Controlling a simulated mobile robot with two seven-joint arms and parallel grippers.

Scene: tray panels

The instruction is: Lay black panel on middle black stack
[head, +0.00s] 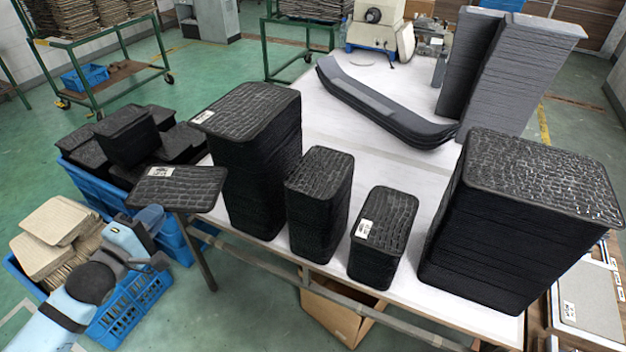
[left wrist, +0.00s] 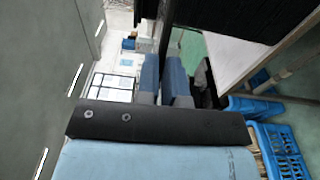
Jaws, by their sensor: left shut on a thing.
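A thin black panel (head: 178,190) with a textured top and a white label is held roughly level off the table's left edge, beside the tall left black stack (head: 262,165). My left gripper (head: 152,217) is shut on the panel's near left edge. In the left wrist view its two blue fingers (left wrist: 164,80) pinch a dark strip, seemingly the panel edge-on (left wrist: 167,35). The middle black stack (head: 319,205) stands on the white table between the tall left stack and a smaller, lower black stack (head: 383,240) with a label. My right gripper is not in view.
A large black stack (head: 520,215) fills the table's right. Curved grey panels (head: 385,110) and tall grey stacks (head: 495,75) stand behind. Below left are blue crates (head: 130,305) with beige and black pieces. The white table (head: 400,165) is bare behind the middle stack.

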